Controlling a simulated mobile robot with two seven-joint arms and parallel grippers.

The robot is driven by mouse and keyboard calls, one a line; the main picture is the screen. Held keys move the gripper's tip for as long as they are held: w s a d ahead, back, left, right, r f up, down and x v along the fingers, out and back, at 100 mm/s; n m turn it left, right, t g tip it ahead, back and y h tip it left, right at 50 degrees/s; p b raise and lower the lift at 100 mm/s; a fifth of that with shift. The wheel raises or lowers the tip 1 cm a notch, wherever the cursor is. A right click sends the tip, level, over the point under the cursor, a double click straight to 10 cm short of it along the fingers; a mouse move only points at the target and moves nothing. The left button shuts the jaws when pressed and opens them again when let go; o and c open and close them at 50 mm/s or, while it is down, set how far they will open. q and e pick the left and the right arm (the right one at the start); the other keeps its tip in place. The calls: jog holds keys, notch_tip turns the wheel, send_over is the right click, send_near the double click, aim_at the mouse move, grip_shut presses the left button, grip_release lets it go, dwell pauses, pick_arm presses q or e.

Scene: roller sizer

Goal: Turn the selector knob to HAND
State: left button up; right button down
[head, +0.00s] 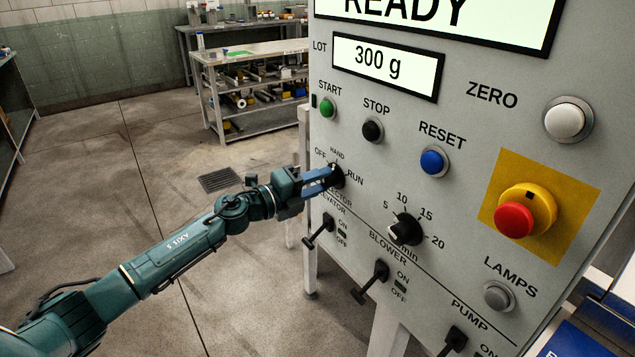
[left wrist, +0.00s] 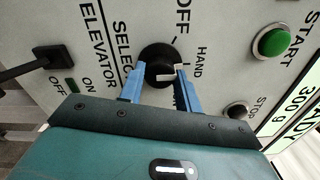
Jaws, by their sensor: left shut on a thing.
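The selector knob (head: 338,178) is a black round knob on the grey panel, with OFF, HAND and RUN printed around it. My left gripper (head: 329,175) has its blue fingers closed on the knob from the left. In the left wrist view the knob (left wrist: 158,62) sits between the two fingertips of the gripper (left wrist: 160,80). A white pointer mark on the knob shows there, on the side of the HAND label (left wrist: 201,64); its exact alignment is hard to tell. The RUN label is mostly hidden by a finger there. My right gripper is out of view.
Above the knob are a green START button (head: 328,107) and a black STOP button (head: 372,130). The elevator switch (head: 319,231) sticks out below. A black dial (head: 405,230) and a red emergency button (head: 514,219) are to the right. Open floor lies left of the panel.

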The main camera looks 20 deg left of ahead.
pick_arm(q)
jog(key=o, duration=1)
jog(key=shift+c, duration=0.2)
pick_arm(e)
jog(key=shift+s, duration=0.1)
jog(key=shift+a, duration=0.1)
pick_arm(q)
jog(key=b+v, duration=0.2)
jog(key=v, duration=1.1)
jog(key=shift+b, duration=0.4)
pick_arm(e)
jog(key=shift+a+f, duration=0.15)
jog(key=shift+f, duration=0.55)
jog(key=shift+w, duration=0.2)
